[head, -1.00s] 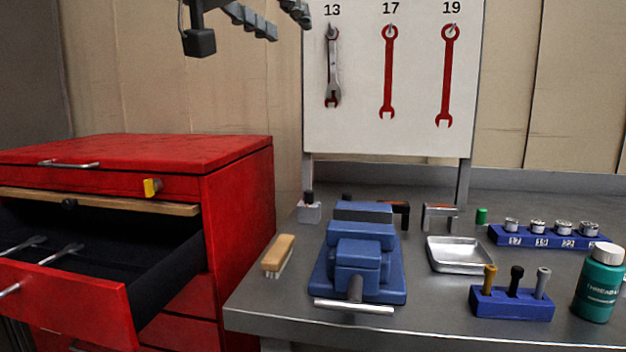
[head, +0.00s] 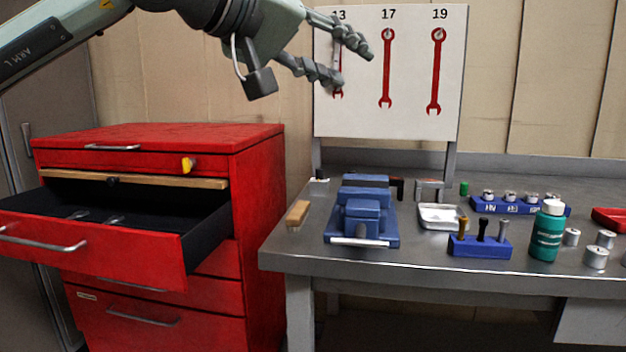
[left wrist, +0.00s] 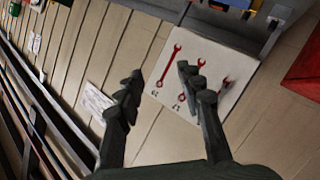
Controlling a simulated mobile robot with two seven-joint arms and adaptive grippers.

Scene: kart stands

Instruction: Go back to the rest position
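My left gripper (head: 355,68) is in front of the left part of the white tool board (head: 418,122). Its fingers are spread with nothing visible between them. In the left wrist view, my left gripper (left wrist: 160,72) also shows two separated fingers, with the board behind. A grey wrench (head: 338,62) is at the 13 place, mostly hidden by the fingers. The 17 (head: 387,68) and 19 (head: 437,70) places show red wrench shapes. My right gripper is not in view.
A red tool cabinet (head: 262,225) stands at the left with an open drawer (head: 130,255). The workbench (head: 300,255) holds a blue vise (head: 362,215), a brush (head: 298,212), a metal tray (head: 425,226), a blue socket rack (head: 520,210) and a green bottle (head: 547,232).

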